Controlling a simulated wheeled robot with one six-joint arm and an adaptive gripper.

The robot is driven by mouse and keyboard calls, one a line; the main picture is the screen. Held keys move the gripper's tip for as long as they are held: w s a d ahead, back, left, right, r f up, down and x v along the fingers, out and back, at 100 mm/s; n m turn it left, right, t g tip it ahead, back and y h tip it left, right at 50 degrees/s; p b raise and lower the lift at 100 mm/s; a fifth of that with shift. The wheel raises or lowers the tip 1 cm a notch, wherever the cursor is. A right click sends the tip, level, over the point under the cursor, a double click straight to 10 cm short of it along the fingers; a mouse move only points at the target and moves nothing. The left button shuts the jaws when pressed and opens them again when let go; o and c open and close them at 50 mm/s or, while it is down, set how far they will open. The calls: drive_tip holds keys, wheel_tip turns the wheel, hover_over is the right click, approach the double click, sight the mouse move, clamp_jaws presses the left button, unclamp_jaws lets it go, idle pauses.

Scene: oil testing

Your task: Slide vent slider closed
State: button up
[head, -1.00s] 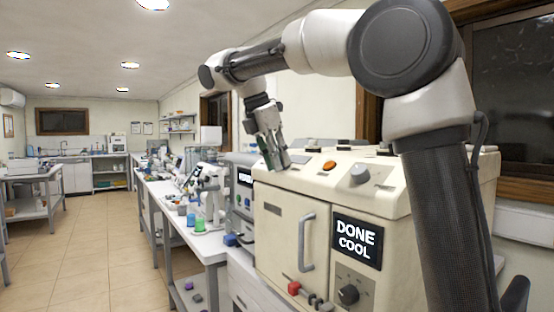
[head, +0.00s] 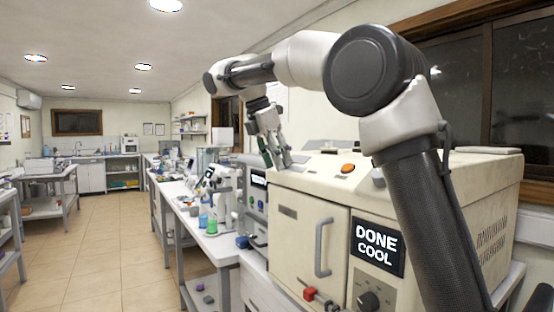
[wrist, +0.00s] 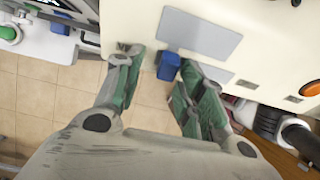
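My gripper (head: 272,150) is open and empty above the front left part of the cream oven (head: 300,200). In the wrist view its green-padded fingers (wrist: 160,85) are spread. A blue block (wrist: 168,65) shows between them at the oven's edge, apart from both. A red knob (head: 310,294) sits low on the oven's front, below the door handle (head: 322,248); something red (wrist: 238,108) also shows below the right finger in the wrist view. No part is clearly labelled as the vent slider, and I cannot tell which it is.
The oven bears a "DONE COOL" display (head: 377,248), a dial (head: 370,300) and an orange button (head: 348,168). A grey machine (head: 252,200) stands close on its left. A bench (head: 205,245) holds green and blue containers. The tiled floor (head: 110,250) is clear.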

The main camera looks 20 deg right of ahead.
drive_tip(key=w+v, duration=0.1)
drive_tip(key=v, duration=0.6)
drive_tip(key=shift+s+r, duration=0.3)
drive_tip(key=shift+s, duration=0.25)
drive_tip(key=shift+s+a, duration=0.1)
